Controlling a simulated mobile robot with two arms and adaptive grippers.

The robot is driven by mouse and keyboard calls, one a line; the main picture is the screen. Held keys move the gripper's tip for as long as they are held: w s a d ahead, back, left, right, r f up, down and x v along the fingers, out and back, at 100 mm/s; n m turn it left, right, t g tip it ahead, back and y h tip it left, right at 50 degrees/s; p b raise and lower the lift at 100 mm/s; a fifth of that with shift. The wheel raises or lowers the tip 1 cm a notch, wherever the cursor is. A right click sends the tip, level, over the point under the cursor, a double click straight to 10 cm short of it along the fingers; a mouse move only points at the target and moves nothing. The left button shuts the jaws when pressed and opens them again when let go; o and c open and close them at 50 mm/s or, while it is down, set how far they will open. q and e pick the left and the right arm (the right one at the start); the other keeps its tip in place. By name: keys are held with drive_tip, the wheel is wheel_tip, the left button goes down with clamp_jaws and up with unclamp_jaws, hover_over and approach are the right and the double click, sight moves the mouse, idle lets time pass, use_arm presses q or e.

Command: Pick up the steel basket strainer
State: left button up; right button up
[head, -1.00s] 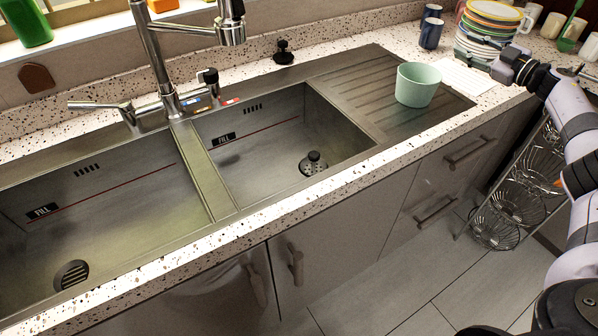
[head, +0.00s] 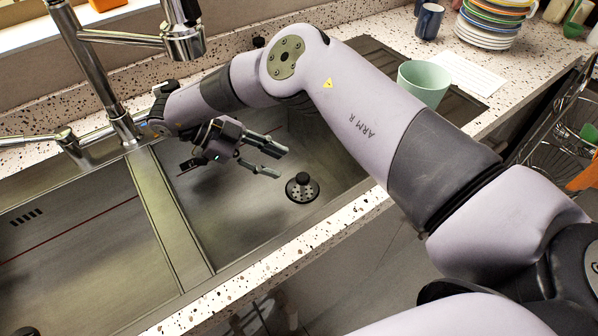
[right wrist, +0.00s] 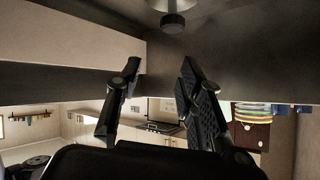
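The steel basket strainer (head: 302,188) sits on the floor of the right sink basin, a perforated round disc with a dark knob on top. In the right wrist view the strainer (right wrist: 172,18) shows at the top edge, its knob pointing down in the picture and its disc cut off by the frame. My right gripper (head: 281,163) is inside the right basin, to the left of the strainer and apart from it. Its two fingers are spread and empty, and they also show in the right wrist view (right wrist: 160,66). My left gripper is not in view.
The steel divider (head: 172,215) stands left of my right gripper. The faucet (head: 110,90) rises behind it. A pale green cup (head: 423,82) stands on the drainboard. A plate stack (head: 490,25) and blue mug (head: 428,20) stand at the back right.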

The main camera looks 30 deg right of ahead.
drive_tip(key=r+h, duration=0.1)
drive_tip(key=h+b, duration=0.1)
drive_tip(key=b, duration=0.1)
approach(303, 180)
drive_tip(key=d+f, duration=0.2)
drive_tip(key=f, duration=0.1)
drive_tip(key=shift+d+n+t, duration=0.25)
drive_tip(key=shift+n+t, duration=0.05)
drive_tip(key=shift+n, duration=0.1)
drive_tip(key=shift+s+d+p, duration=0.15)
drive_tip(key=shift+d+p, duration=0.3)
drive_tip(key=shift+s+d+f, duration=0.2)
drive_tip(key=shift+d+f, duration=0.05)
drive_tip(key=shift+d, duration=0.2)
drive_tip(key=p+x, duration=0.1)
drive_tip(key=x, duration=0.3)
drive_tip(key=shift+d, duration=0.3)
drive_tip(key=shift+s+d+f, duration=0.2)
drive_tip(key=shift+d+f, duration=0.1)
drive_tip(key=shift+d, duration=0.05)
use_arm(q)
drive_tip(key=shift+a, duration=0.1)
use_arm(e)
drive_tip(key=shift+a, duration=0.1)
